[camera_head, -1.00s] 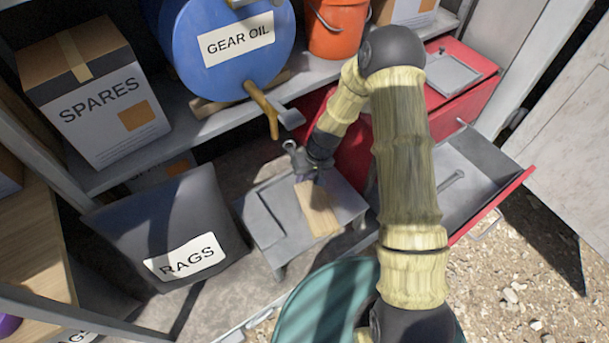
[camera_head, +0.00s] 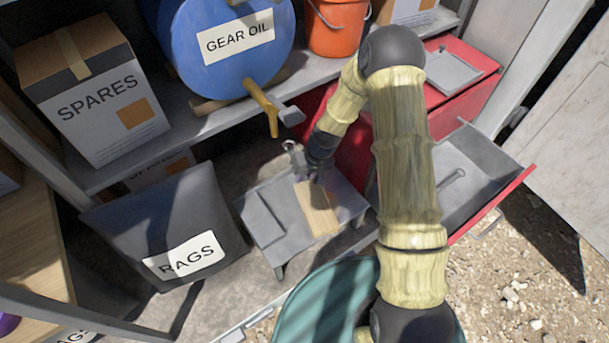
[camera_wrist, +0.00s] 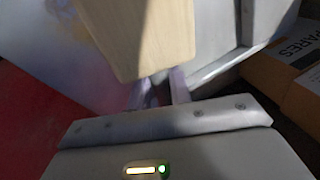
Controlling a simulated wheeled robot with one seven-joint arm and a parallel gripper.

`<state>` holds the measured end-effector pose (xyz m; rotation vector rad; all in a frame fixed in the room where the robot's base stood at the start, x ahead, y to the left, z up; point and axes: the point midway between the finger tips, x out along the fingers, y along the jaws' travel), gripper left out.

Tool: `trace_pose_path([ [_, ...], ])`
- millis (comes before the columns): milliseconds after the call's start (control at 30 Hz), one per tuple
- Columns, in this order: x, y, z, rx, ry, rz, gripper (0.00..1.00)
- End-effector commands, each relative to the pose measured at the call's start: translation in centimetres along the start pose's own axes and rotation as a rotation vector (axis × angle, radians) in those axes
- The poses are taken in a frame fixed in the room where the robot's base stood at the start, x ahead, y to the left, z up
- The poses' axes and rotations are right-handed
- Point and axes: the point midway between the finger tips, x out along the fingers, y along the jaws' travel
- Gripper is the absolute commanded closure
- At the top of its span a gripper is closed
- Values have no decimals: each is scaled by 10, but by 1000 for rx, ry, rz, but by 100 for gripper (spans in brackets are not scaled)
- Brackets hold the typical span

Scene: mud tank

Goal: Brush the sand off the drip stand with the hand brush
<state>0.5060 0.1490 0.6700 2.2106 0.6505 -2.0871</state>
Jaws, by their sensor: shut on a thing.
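The drip stand (camera_head: 262,222) is a low grey metal stand on short legs, below the drum's tap. The hand brush (camera_head: 320,212) has a pale wooden back and lies over the right part of the stand's top. My gripper (camera_head: 314,178) is shut on the brush at its far end. In the wrist view, my gripper's fingers (camera_wrist: 158,92) hold the wooden brush (camera_wrist: 150,42) in front of the grey stand (camera_wrist: 215,35). The bristles are hidden, so I cannot tell whether they touch the top. A faint brownish smudge shows on the stand in the wrist view; sand is not clear.
A blue gear oil drum (camera_head: 225,65) with a yellow tap (camera_head: 262,103) overhangs behind the stand. A dark rags bin (camera_head: 165,215) stands close on the left. An open red drawer (camera_head: 500,205) lies to the right. A teal drum (camera_head: 320,300) is in front.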

Motion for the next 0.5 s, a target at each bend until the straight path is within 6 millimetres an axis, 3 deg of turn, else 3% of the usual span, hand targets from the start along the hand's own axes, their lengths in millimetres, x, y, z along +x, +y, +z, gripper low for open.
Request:
trace_pose_path([
  [500, 0, 12, -4, 2, 2, 0, 100],
])
